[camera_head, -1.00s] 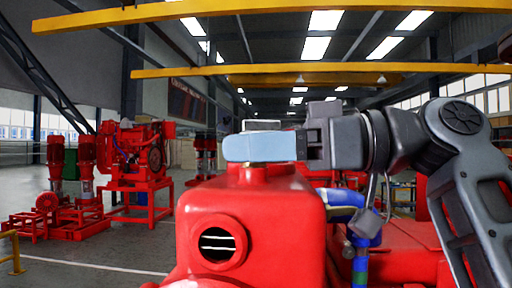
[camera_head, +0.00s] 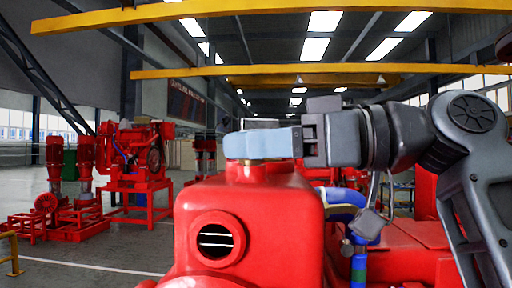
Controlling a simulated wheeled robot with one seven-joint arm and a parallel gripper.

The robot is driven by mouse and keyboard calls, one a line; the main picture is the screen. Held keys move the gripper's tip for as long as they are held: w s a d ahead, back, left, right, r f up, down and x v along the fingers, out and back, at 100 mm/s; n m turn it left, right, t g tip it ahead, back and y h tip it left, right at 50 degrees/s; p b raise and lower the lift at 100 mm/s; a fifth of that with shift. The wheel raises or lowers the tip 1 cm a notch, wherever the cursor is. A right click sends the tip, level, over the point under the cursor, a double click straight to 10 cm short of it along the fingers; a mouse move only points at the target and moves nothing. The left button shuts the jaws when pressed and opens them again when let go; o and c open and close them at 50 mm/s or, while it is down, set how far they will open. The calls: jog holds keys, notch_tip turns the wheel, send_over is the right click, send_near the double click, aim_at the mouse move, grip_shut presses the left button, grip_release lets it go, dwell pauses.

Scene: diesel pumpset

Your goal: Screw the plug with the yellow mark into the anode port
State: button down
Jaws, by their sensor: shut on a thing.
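The red tank (camera_head: 265,215) of the engine stands in front of me, with a short raised neck (camera_head: 246,172) on its top. My gripper (camera_head: 245,146) reaches in from the right, lying level just above this neck. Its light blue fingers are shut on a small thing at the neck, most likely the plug. The fingers hide the plug, and I see no yellow mark. I cannot tell how deep the plug sits or whether the neck is the anode port.
A round flanged opening (camera_head: 216,241) is in the tank's front face. A blue hose (camera_head: 345,198) runs right of the tank, under my arm. Red pump units (camera_head: 130,165) stand on the floor far left. Yellow beams (camera_head: 280,70) cross overhead.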

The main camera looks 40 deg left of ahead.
jog(key=m+t, duration=0.2)
jog(key=t, duration=0.1)
jog(key=m+t+y, duration=0.1)
jog(key=m+t, duration=0.1)
jog(key=t, duration=0.2)
jog(key=shift+s+m+p, duration=0.15)
jog(key=shift+m+p, duration=0.15)
jog(key=shift+m, duration=0.1)
jog(key=shift+f, duration=0.1)
jog(key=c, duration=0.9)
grip_release()
jog(key=shift+a, duration=0.1)
jog(key=n+g, duration=0.4)
jog(key=g, duration=0.1)
jog(key=shift+g+h, duration=0.3)
jog(key=shift+g, duration=0.1)
jog(key=shift+n+g+h, duration=0.6)
jog(key=shift+n+g, duration=0.4)
jog(key=shift+g, duration=0.4)
jog(key=shift+c, duration=0.4)
